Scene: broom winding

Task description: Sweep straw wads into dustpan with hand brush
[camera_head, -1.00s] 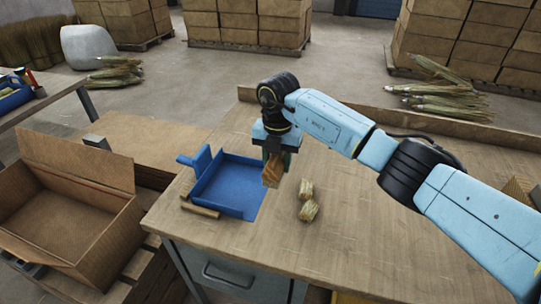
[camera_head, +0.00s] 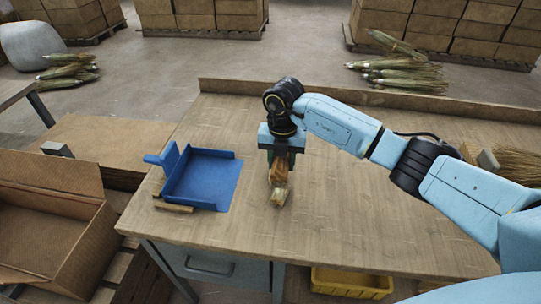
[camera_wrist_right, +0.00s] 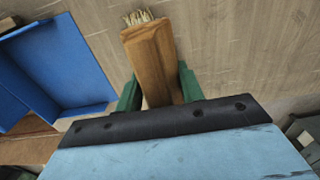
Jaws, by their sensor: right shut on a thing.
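The blue dustpan (camera_head: 207,182) lies on the left part of the workbench and also shows at the left of the right wrist view (camera_wrist_right: 65,65). My right gripper (camera_head: 280,160) is shut on the wooden hand brush (camera_head: 278,172), right of the dustpan. In the right wrist view the brush (camera_wrist_right: 152,62) sits between the green fingers (camera_wrist_right: 158,90). A straw wad (camera_head: 279,198) lies on the bench right by the brush's lower end. I cannot tell if they touch. Another wad is hidden or not distinguishable behind the brush. My left gripper is not in view.
A thin wooden strip (camera_head: 174,207) lies at the dustpan's front left. An open cardboard box (camera_head: 70,235) stands left of the bench, and a yellow bin (camera_head: 350,282) sits below its front. A raised lip (camera_head: 350,98) runs along the back. The front middle of the bench (camera_head: 370,225) is clear.

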